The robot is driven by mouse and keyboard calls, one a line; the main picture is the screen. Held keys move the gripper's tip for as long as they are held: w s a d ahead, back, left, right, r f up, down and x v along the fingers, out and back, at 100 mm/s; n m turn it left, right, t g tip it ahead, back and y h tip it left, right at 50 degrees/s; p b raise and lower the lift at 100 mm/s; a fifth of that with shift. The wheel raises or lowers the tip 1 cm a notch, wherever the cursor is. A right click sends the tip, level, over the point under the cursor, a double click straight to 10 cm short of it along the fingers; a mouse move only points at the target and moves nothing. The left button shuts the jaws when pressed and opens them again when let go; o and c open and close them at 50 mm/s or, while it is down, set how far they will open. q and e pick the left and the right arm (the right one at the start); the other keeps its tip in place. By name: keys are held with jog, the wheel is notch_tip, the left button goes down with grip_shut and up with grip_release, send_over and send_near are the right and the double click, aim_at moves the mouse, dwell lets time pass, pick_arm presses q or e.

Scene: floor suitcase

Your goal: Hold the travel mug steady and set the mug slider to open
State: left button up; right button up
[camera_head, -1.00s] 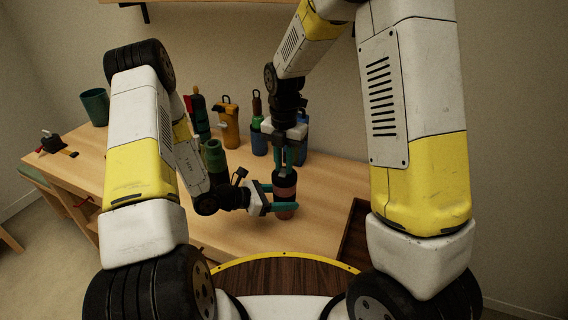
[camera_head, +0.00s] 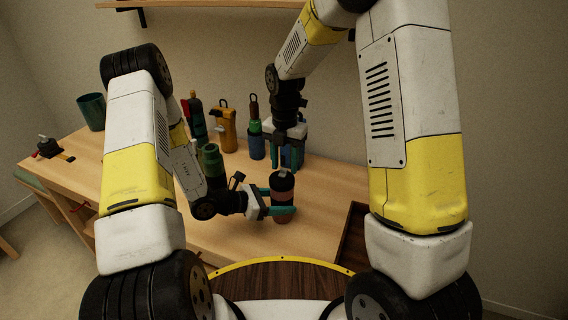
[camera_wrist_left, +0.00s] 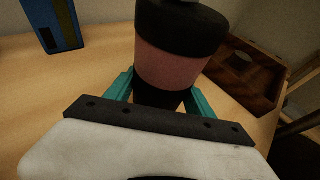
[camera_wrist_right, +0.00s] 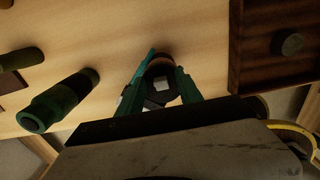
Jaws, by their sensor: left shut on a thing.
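The travel mug (camera_head: 283,184) has a black lid and a dull pink body and is upright over the front of the table. My left gripper (camera_head: 281,210) is shut around its lower body; the teal fingers flank it in the left wrist view (camera_wrist_left: 164,93) too. A small pale piece on the lid, seemingly the mug slider (camera_wrist_right: 162,85), shows in the right wrist view; its setting cannot be told. My right gripper (camera_head: 287,165) is open and empty, pointing down just above and behind the lid. Whether the mug's base touches the table is hidden.
A green bottle (camera_head: 211,162) stands left of the mug. An orange bottle (camera_head: 227,130) and a blue one (camera_head: 256,143) stand farther back. A dark wooden tray (camera_wrist_left: 247,75) lies to the right. The wooden table (camera_head: 325,190) is clear between the mug and tray.

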aim_at(284, 171)
notch_tip(284, 171, up, 12)
dwell(0.7)
pick_arm(q)
jog(key=o, duration=1.7)
jog(key=shift+o, duration=0.2)
jog(key=shift+a, duration=0.1)
